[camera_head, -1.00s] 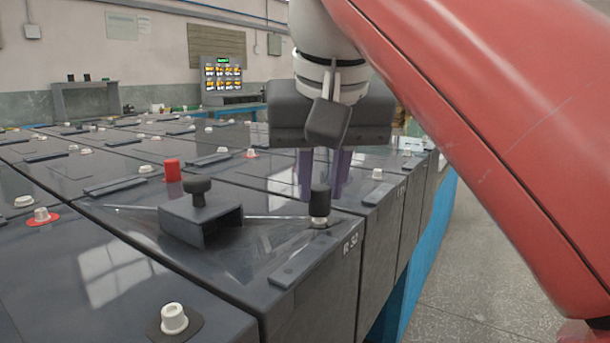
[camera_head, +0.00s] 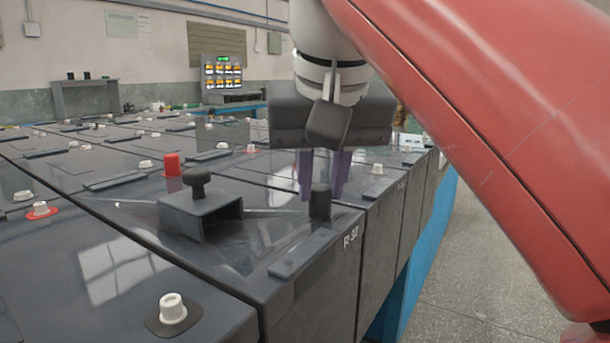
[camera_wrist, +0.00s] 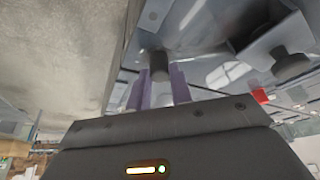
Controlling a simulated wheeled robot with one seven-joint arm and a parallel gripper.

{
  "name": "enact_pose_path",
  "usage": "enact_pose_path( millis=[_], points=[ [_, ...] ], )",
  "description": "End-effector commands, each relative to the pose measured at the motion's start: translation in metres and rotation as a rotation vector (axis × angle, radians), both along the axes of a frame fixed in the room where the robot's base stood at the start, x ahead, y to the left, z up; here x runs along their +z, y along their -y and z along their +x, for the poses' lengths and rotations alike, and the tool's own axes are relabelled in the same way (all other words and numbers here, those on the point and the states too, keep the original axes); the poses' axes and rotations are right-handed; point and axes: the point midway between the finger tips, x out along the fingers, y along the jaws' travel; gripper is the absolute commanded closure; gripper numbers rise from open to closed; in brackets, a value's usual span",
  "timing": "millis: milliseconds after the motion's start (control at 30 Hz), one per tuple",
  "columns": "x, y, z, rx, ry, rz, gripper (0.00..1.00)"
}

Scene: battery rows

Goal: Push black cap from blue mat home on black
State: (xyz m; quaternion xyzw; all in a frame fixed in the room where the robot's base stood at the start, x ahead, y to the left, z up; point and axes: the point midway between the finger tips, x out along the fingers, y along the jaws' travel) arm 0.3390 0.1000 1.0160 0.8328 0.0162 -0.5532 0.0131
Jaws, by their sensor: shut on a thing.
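The black cap (camera_head: 320,203) stands upright over the terminal post at the near right corner of the battery marked R-30 (camera_head: 300,240). Its lower edge is down at the battery top, and no pale post shows under it. My gripper (camera_head: 322,180) points down with its purple fingers on either side of the cap, shut on it. In the wrist view the cap (camera_wrist: 160,66) shows at the ends of the fingers. I see no blue mat in either view.
A dark bracket with a round knob (camera_head: 200,210) stands on the same battery, left of the cap. A red cap (camera_head: 171,165) is behind it. Bare pale terminals (camera_head: 173,309) stand on neighbouring batteries. The floor (camera_head: 480,260) on the right is clear.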

Motion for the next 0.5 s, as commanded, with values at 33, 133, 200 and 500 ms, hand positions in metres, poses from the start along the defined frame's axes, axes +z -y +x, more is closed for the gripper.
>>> enact_pose_path(
  millis=[33,133,200,500],
  points=[
    [-0.0007,0.0000,0.0002,0.000,-0.003,-0.001,0.99],
    [-0.0008,-0.0001,0.0002,0.000,-0.003,-0.001,0.76],
    [-0.0008,-0.0001,0.0002,0.000,-0.003,-0.001,0.67],
    [-0.0005,-0.0001,0.0002,0.000,-0.002,0.000,0.53]
  ],
)
